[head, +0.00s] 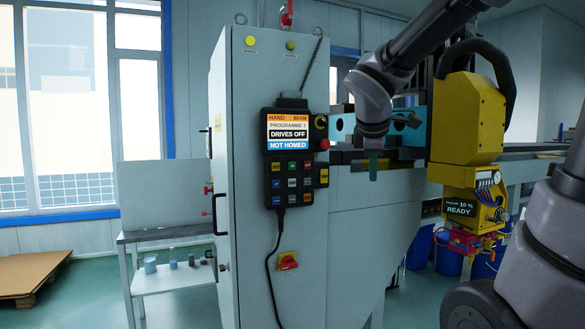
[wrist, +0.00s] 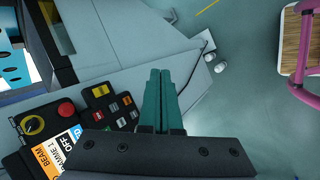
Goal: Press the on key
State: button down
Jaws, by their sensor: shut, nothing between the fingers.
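The hand-held control panel (head: 262,150) hangs on the front of a tall grey cabinet. Its screen (head: 289,134) reads "DRIVES OFF" and "NOT HOMED". Below the screen are several small coloured keys (head: 291,182); their labels are too small to read, so I cannot tell which is the on key. The wrist view shows the panel (wrist: 20,150) at lower left, turned, with its red knob (wrist: 66,108) and keys (wrist: 126,101). My gripper (head: 373,172) is right of the panel, apart from it. Its teal fingers (wrist: 166,75) are shut and empty.
The grey cabinet (head: 245,100) stands behind the panel. A red and yellow switch (head: 288,261) sits below it and a cable hangs down. A yellow machine head (head: 468,120) stands to the right. A small side table (head: 165,235) is on the left.

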aim_at(295, 164)
jog(key=w+a+f+n+t, duration=0.1)
jog(key=w+a+n+t, duration=0.2)
jog(key=w+a+n, duration=1)
jog(key=w+n, duration=0.1)
jog(key=n, duration=0.5)
jog(key=shift+a+n+t+y, duration=0.2)
jog(key=shift+n+t+y, duration=0.1)
jog(key=shift+n, duration=0.1)
jog(key=shift+w+f, duration=0.1)
jog(key=shift+w, duration=0.05)
jog(key=shift+w+a, duration=0.45)
jog(key=shift+w, duration=0.95)
jog(key=shift+w+a, duration=0.4)
jog(key=shift+w, duration=0.95)
jog(key=shift+w+a, duration=0.45)
jog(key=shift+w, duration=0.95)
jog(key=shift+w+a, duration=0.1)
jog(key=shift+w, duration=0.05)
jog(key=shift+w+a, duration=0.1)
jog(key=shift+w, duration=0.15)
